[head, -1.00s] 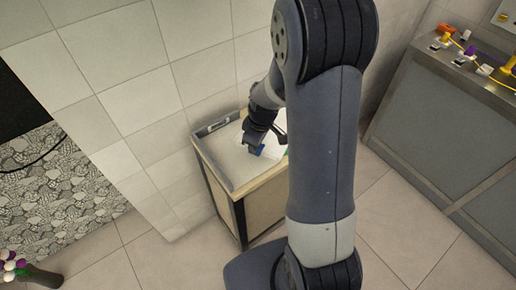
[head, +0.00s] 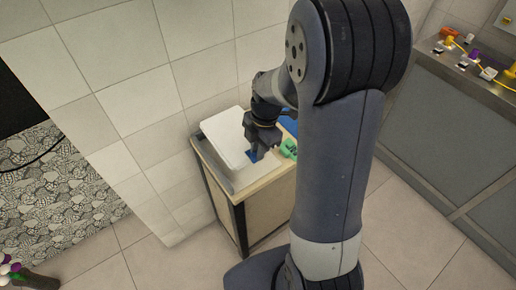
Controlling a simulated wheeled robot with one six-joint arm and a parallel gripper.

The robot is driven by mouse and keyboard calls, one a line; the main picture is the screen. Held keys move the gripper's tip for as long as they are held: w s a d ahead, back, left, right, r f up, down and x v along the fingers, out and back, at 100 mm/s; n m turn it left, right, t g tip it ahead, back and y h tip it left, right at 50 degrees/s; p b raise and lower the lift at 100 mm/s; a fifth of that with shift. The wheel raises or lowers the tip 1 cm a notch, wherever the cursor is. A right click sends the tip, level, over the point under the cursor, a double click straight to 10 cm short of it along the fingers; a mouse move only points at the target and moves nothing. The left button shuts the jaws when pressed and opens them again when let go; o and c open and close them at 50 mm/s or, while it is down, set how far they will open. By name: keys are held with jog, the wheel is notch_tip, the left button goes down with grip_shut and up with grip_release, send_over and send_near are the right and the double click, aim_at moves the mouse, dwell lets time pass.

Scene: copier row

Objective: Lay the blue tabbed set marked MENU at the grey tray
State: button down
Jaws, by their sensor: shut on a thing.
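My gripper (head: 254,156) is shut on the blue tab of a white set (head: 226,133) at the set's lower right edge. The set is a pale, flat slab. It is over the grey tray (head: 222,178) on top of the small cabinet and covers most of it. I cannot tell whether the set touches the tray floor. No MENU marking can be read from here. My wrist and forearm hide part of the set's right side.
A green tab (head: 290,148) and a blue piece (head: 289,123) show on the cabinet (head: 262,206) right of my gripper, partly behind my arm. A grey counter (head: 440,120) with small coloured items stands at the right. A tiled wall is close behind the cabinet.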

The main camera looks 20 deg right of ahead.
notch_tip(320, 180, down, 9)
jog(key=b, duration=0.8)
jog(key=shift+r, duration=0.15)
dwell(0.4)
jog(key=c, duration=1.3)
grip_release()
jog(key=r, duration=0.3)
jog(key=d+r, duration=0.1)
jog(key=r, duration=0.6)
jog(key=shift+w+d+r, duration=0.2)
jog(key=shift+d+r, duration=0.15)
jog(key=shift+r, duration=0.05)
jog(key=shift+f, duration=0.1)
